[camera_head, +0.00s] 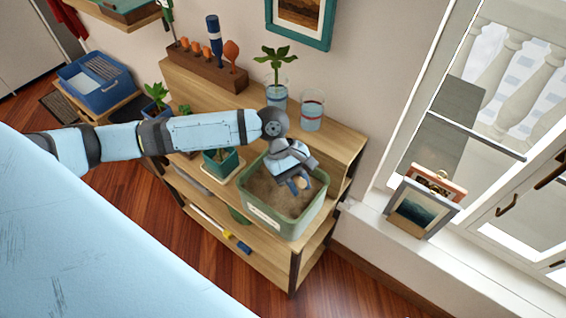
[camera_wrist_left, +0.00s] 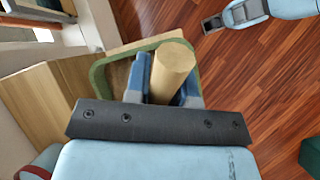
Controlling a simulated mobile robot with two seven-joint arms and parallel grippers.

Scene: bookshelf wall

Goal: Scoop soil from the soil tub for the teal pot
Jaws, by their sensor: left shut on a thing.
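The soil tub (camera_head: 283,224) is a green box on the shelf top, filled with brown soil (camera_head: 262,188). My left gripper (camera_head: 298,184) is over the tub, pointing down. It is shut on a round wooden handle (camera_wrist_left: 173,66), seen between the blue fingers in the left wrist view. The handle's far end is hidden, so I cannot tell whether its tool touches the soil. The tub's green rim (camera_wrist_left: 97,78) also shows there. The teal pot (camera_head: 222,162) stands left of the tub on a pale saucer, partly behind my left arm. My right gripper (camera_wrist_left: 212,23) appears small at that view's upper right, its jaws unclear.
Behind the tub stand a glass with a leafy plant (camera_head: 277,95) and another glass (camera_head: 312,112). A wooden rack (camera_head: 205,68) with tools is at the back left. A blue potted plant (camera_head: 155,106) is further left. Picture frames (camera_head: 424,208) stand on the window sill.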

